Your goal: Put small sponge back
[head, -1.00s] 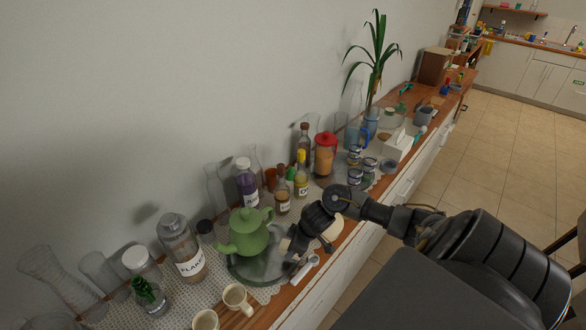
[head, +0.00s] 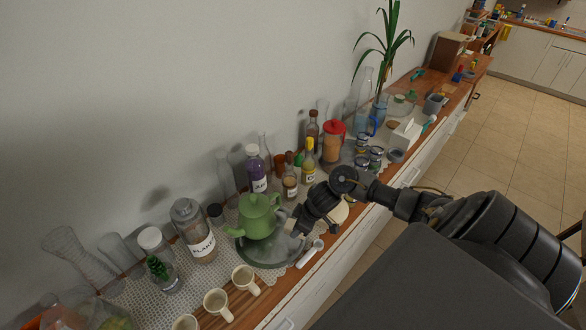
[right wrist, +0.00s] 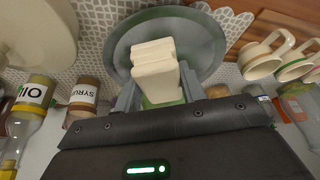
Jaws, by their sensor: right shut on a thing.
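In the right wrist view, the small sponge (right wrist: 154,62) is a cream block between the fingers of my right gripper (right wrist: 158,95). Green shows at its lower edge; I cannot tell whether that belongs to the sponge. Behind it is a round grey tray (right wrist: 115,48). In the head view, my right gripper (head: 294,226) is just right of the green teapot (head: 258,218), by the edge of the round tray (head: 262,259). The sponge is mostly hidden by the gripper there. My left gripper is not in view.
Cream cups (head: 217,303) stand at the front left. A flakes jar (head: 194,230) and several bottles, one a purple juice bottle (head: 256,172), line the wall. A white spoon-like utensil (head: 311,254) lies near the counter's front edge. A cream round item (head: 340,212) is partly behind my arm.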

